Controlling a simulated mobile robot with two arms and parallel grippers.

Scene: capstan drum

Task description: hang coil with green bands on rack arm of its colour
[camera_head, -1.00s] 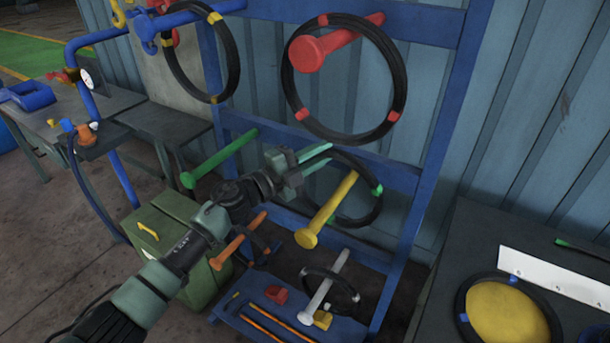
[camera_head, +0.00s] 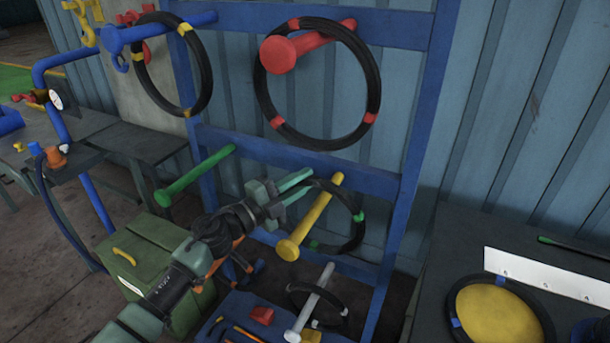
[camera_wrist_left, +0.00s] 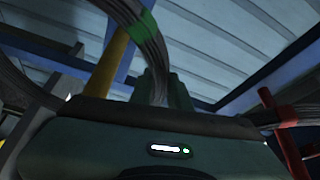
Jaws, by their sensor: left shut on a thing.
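The black coil with green bands (camera_head: 361,232) is at the yellow rack arm (camera_head: 313,217), on the middle rail. My left gripper (camera_head: 299,184) is shut on the coil's upper left part. The wrist view shows the coil (camera_wrist_left: 152,50) running down between the fingers, with a green band just above and the yellow arm (camera_wrist_left: 107,68) beside it. The yellow arm crosses in front of part of the ring; I cannot tell whether the coil is fully around it. The green rack arm (camera_head: 195,175), to the left, is bare. My right gripper is out of view.
A coil with yellow bands (camera_head: 207,75) hangs on the blue arm (camera_head: 165,30). A coil with red bands (camera_head: 373,85) hangs on the red arm (camera_head: 300,45). A small dark coil (camera_head: 342,312) is on the white arm (camera_head: 312,300). A green box (camera_head: 150,255) stands below the green arm.

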